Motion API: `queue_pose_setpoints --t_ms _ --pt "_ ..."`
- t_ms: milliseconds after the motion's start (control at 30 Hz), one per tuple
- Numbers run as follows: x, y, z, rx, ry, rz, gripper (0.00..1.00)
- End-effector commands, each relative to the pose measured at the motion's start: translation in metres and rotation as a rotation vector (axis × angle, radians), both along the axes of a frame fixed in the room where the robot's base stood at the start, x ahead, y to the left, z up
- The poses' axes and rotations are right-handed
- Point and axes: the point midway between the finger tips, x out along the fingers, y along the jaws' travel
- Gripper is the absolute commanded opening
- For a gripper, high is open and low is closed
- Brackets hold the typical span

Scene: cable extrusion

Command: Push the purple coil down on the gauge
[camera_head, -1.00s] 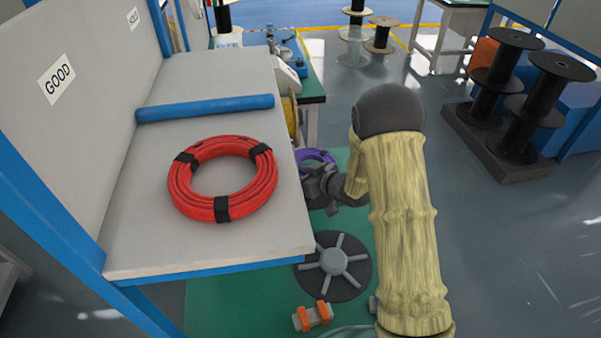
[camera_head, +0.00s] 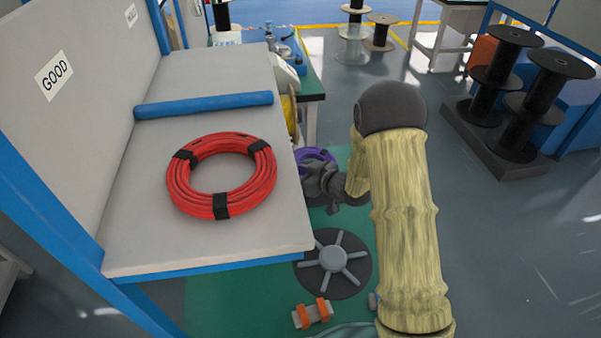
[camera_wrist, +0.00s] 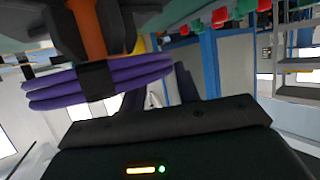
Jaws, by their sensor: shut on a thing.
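The purple coil (camera_head: 313,154) shows in the head view just beyond my gripper (camera_head: 323,181), right of the grey table's edge and partly hidden. In the wrist view the purple coil (camera_wrist: 142,72) lies across the upper left, with a black band around its strands. An orange post (camera_wrist: 86,28) with dark blocks beside it stands right at the coil, apparently part of the gauge. I cannot tell whether the coil is around the post or in front of it. My gripper is shut on the purple coil; the fingertips are mostly hidden.
A red coil (camera_head: 221,178) and a blue bar (camera_head: 204,106) lie on the grey table (camera_head: 130,240), close left of my gripper. A dark spoked disc (camera_head: 333,258) and an orange-and-grey part (camera_head: 312,313) sit below on green.

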Motion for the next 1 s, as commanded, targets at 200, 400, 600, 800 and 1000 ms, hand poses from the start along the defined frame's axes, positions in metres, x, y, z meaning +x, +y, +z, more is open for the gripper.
queue_pose_setpoints --t_ms 200,400,600,800,1000 --pt "0.0 0.0 0.0 0.0 -0.001 0.0 0.03" --pt "0.0 0.0 -0.007 0.0 -0.001 0.0 0.03" --pt "0.0 0.0 -0.013 0.0 -0.001 0.0 0.03" --pt "0.0 0.0 -0.018 0.0 -0.001 0.0 0.03" --pt "0.0 0.0 -0.017 0.0 -0.001 0.0 0.03"
